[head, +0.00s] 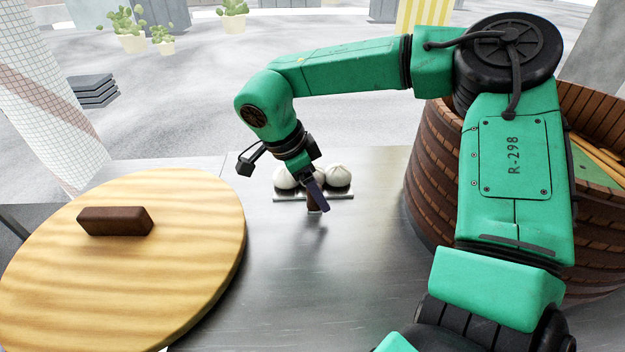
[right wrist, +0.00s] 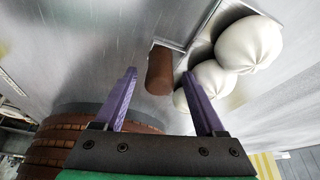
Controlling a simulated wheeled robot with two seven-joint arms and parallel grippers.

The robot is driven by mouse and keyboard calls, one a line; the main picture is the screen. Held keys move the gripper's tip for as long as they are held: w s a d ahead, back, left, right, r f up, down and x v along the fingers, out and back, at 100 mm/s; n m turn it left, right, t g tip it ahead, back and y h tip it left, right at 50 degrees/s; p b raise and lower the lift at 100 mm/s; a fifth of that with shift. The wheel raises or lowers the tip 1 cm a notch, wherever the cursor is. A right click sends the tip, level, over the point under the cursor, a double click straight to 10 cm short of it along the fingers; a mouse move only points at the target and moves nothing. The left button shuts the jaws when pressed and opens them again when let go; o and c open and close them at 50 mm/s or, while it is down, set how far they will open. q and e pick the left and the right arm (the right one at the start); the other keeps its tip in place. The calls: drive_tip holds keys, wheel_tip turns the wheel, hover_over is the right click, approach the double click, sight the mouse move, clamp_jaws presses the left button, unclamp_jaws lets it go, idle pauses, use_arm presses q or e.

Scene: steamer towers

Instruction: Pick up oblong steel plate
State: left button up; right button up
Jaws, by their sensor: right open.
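The oblong steel plate (head: 343,196) lies on the metal counter, with white buns (head: 338,175) on it. A brown handle (right wrist: 160,72) juts from the plate's near side. In the right wrist view the plate's edge (right wrist: 200,30) and the buns (right wrist: 248,44) show beside the handle. My right gripper (head: 314,196) is open with purple fingers, over the near side of the plate. In the right wrist view the handle appears between and just beyond the fingertips. No grip on it shows. In the head view the fingers partly hide the handle. My left gripper is out of view.
A large round wooden lid (head: 190,245) with a dark brown handle block (head: 115,221) lies at the left. A brown slatted steamer tub (head: 432,165) stands at the right, partly behind my right arm. The counter (head: 300,290) in front of the plate is clear.

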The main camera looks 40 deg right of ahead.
clamp_jaws()
drive_tip(key=shift+r, duration=0.1)
wheel_tip(320, 180, up, 20)
drive_tip(key=p, duration=0.3)
drive_tip(key=c, duration=0.9)
unclamp_jaws()
clamp_jaws()
